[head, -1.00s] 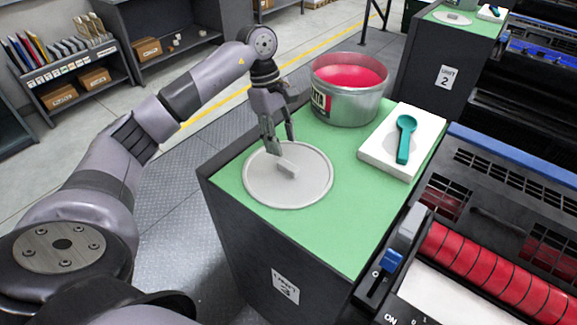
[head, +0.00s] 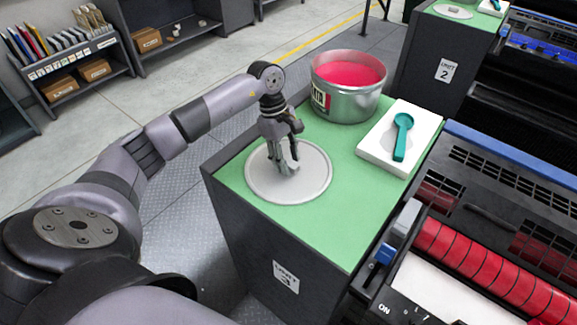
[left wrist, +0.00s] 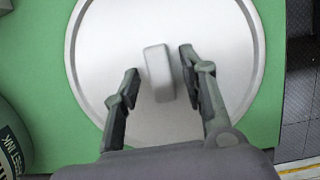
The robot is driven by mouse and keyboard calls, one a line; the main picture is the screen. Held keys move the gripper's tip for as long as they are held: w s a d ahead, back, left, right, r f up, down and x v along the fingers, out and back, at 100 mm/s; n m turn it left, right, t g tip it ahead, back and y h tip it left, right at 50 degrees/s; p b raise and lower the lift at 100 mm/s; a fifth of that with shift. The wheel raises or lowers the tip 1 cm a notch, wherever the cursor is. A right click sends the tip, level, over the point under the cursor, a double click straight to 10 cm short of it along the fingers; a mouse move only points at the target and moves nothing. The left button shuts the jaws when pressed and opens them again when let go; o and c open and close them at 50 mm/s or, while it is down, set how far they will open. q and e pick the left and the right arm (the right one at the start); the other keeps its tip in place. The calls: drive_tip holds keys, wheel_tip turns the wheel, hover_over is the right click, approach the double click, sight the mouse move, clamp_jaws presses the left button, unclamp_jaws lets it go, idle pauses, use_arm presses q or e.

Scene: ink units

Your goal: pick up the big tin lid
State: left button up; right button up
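The big tin lid (head: 312,186) is a round, pale grey disc with a raised rim, lying flat on the green top of the unit 3 cabinet. In the left wrist view the lid (left wrist: 105,45) fills much of the picture, with a block-shaped handle (left wrist: 158,73) at its middle. My left gripper (head: 289,170) is over the lid's middle and hides most of the handle in the head view. In the left wrist view its fingers (left wrist: 160,62) are apart, with the handle between them and a gap on the left side. My right gripper is not in view.
An open tin of red ink (head: 347,100) stands behind the lid. A white pad (head: 388,153) with a teal scoop (head: 402,140) lies to the right. The press with red rollers (head: 480,260) borders the cabinet (head: 275,250) on the right.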

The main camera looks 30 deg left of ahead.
use_arm(q)
clamp_jaws()
idle(0.5)
